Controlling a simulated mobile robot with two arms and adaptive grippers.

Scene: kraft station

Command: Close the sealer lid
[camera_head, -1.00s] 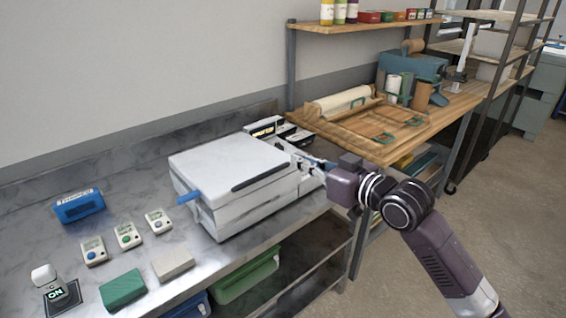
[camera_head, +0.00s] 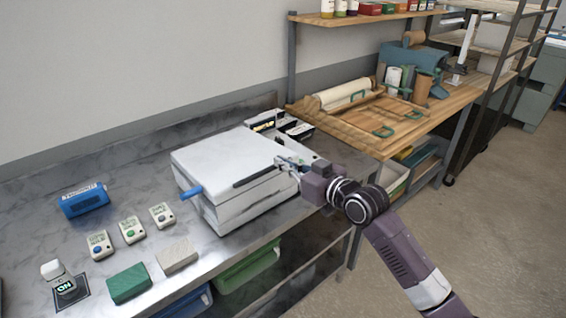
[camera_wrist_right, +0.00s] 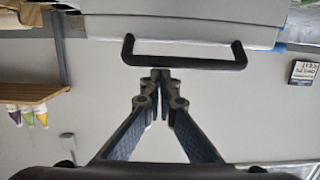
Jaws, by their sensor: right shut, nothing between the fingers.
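The sealer (camera_head: 232,180) is a white box on the metal bench in the head view. Its lid (camera_head: 225,155) lies low over the base, with a narrow dark gap along the front. A black bar handle (camera_head: 256,177) runs along the lid's front edge; it also shows in the right wrist view as a black handle (camera_wrist_right: 184,64). My right gripper (camera_head: 283,162) is at the right end of the handle, shut and empty. In the right wrist view its fingertips (camera_wrist_right: 155,76) are together just below the handle; contact is unclear. My left gripper is not in view.
A wooden table (camera_head: 345,128) stands at the right. The bench between sealer and wall is mostly clear.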

